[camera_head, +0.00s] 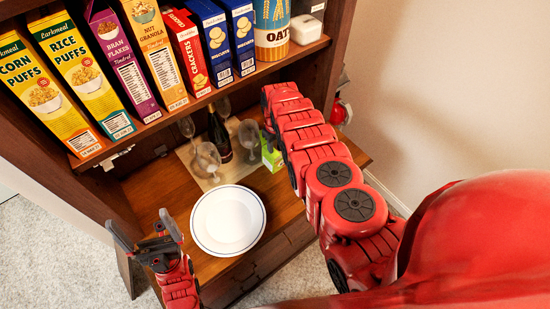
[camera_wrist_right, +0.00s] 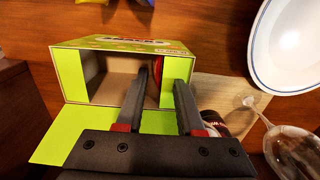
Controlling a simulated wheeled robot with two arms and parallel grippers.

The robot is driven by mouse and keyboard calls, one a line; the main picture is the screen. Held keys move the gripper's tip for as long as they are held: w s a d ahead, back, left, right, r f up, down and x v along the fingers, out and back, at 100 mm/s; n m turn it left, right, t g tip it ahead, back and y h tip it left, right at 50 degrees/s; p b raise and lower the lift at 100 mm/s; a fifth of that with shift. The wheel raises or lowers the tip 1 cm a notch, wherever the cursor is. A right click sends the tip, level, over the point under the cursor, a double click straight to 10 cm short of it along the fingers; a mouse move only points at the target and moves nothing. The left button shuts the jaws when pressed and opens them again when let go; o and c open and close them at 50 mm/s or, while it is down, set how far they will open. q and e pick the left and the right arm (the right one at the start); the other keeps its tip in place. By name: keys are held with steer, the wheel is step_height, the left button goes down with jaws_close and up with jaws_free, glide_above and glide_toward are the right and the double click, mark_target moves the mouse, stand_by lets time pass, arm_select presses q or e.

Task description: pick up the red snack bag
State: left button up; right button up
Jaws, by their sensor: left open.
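An open green box (camera_wrist_right: 125,52) lies on the wood surface in the right wrist view, its opening facing my right gripper (camera_wrist_right: 162,80). The fingers are apart at the opening. A narrow red strip (camera_wrist_right: 156,66) shows inside the box, beside the left-hand finger; it may be the red snack bag, but most of it is hidden. In the head view part of the green box (camera_head: 271,154) shows beside my right arm, which hides the right gripper. My left gripper (camera_head: 145,228) is open and empty, left of the plate.
A white plate (camera_head: 228,220), several glasses (camera_head: 207,157) and a dark bottle (camera_head: 219,135) stand on the lower wood surface (camera_head: 150,195). The shelf above holds cereal boxes (camera_head: 85,75) and other packets. Blue and yellow items (camera_wrist_right: 95,3) show at the right wrist view's top edge.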

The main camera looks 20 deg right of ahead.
steer(key=shift+f, duration=0.2)
jaws_close()
stand_by(1.4)
